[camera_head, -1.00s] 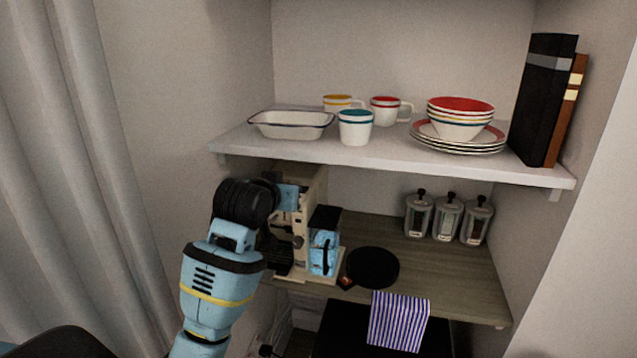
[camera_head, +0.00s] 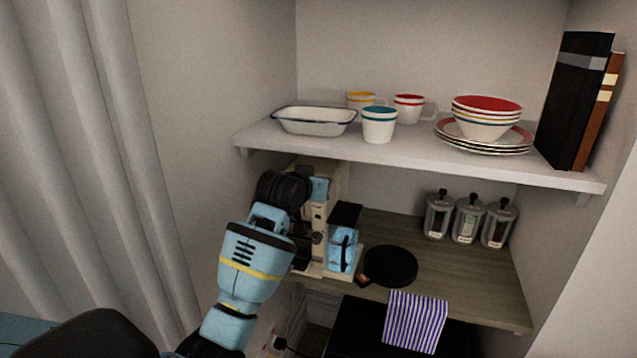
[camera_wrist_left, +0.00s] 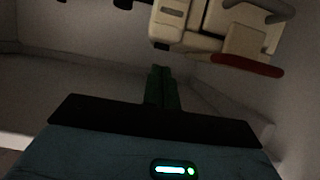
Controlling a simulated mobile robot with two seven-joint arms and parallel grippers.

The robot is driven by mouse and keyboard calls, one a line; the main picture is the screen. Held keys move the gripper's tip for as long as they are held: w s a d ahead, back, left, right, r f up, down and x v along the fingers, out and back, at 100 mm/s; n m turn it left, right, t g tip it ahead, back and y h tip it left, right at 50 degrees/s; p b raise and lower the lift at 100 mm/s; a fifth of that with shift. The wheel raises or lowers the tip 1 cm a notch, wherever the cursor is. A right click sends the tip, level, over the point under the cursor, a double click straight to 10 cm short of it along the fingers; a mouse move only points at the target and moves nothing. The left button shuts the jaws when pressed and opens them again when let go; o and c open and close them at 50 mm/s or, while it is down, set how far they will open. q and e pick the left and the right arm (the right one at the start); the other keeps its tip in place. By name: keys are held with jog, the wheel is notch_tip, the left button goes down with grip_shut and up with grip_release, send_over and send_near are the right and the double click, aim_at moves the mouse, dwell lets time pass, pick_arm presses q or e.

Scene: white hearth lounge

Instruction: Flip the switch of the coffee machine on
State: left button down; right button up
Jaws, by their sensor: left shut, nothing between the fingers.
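The cream coffee machine (camera_head: 318,240) stands on the wooden lower shelf, at its left end. A light blue part with a black top sits at its right side. My left arm covers much of the machine's left side in the head view, and my fingers are hidden there. In the left wrist view my left gripper (camera_wrist_left: 161,88) is shut and empty, with dark green fingers. Part of the machine (camera_wrist_left: 205,28) shows at the upper right there, beyond the fingertips and apart from them in the picture. I cannot make out the switch.
The white upper shelf (camera_head: 420,165) hangs close above the machine, holding cups, a dish, bowls and plates. A dark round pan (camera_head: 390,265) lies right of the machine. Several jars (camera_head: 467,220) stand at the back right. A striped cloth (camera_head: 414,322) hangs below. A wall is on the left.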

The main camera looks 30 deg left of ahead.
pick_arm(q)
jog(key=shift+x, duration=1.75)
